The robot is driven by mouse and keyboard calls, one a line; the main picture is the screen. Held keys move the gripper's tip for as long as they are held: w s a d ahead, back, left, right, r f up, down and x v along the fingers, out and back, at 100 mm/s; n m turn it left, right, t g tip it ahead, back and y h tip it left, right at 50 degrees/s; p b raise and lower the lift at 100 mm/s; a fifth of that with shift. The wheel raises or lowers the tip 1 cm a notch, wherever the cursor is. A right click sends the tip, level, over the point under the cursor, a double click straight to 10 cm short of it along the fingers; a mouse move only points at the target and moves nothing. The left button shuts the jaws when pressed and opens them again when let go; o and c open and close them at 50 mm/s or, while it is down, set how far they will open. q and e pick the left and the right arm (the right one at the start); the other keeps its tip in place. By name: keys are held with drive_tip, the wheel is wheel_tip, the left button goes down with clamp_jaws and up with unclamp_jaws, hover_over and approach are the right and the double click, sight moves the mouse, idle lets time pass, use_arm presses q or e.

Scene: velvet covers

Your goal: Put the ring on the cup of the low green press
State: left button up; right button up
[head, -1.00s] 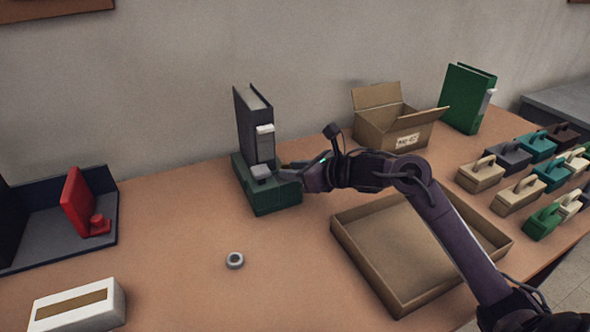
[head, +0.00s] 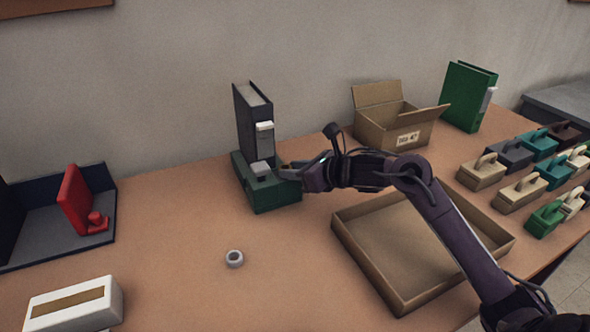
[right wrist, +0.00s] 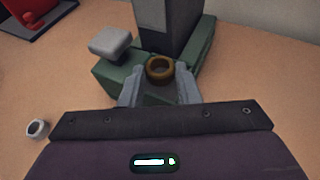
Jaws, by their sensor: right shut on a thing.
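The low green press (head: 275,197) stands near the wall, with a dark upright column and a grey pad (head: 261,169) at its front. My right gripper (head: 287,172) is at the press's right side. In the right wrist view the fingers (right wrist: 160,80) are shut on a brown ring (right wrist: 160,70), which is held over the green base (right wrist: 118,78), beside the grey pad (right wrist: 110,42). The cup is hidden, and I cannot tell whether the ring touches it. A second, pale grey ring (head: 234,259) lies on the table. My left gripper is out of view.
A shallow cardboard tray (head: 400,305) lies under my right forearm. Behind it are an open carton (head: 385,130) and a green binder (head: 466,97). Several coloured blocks with handles fill the right side.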

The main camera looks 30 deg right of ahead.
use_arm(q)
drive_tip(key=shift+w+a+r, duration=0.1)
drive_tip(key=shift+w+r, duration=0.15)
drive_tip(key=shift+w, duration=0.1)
use_arm(e)
drive_tip(key=shift+f, duration=0.2)
drive_tip(key=o, duration=1)
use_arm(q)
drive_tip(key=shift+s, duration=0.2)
use_arm(e)
drive_tip(key=shift+r, duration=0.1)
drive_tip(key=shift+r, duration=0.2)
drive_tip(key=shift+r+p, duration=0.55)
drive_tip(key=shift+p, duration=0.4)
use_arm(q)
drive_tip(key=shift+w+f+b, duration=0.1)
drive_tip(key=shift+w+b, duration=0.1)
drive_tip(key=shift+b, duration=0.8)
use_arm(e)
drive_tip(key=v, duration=1.2)
drive_tip(key=shift+f, duration=0.15)
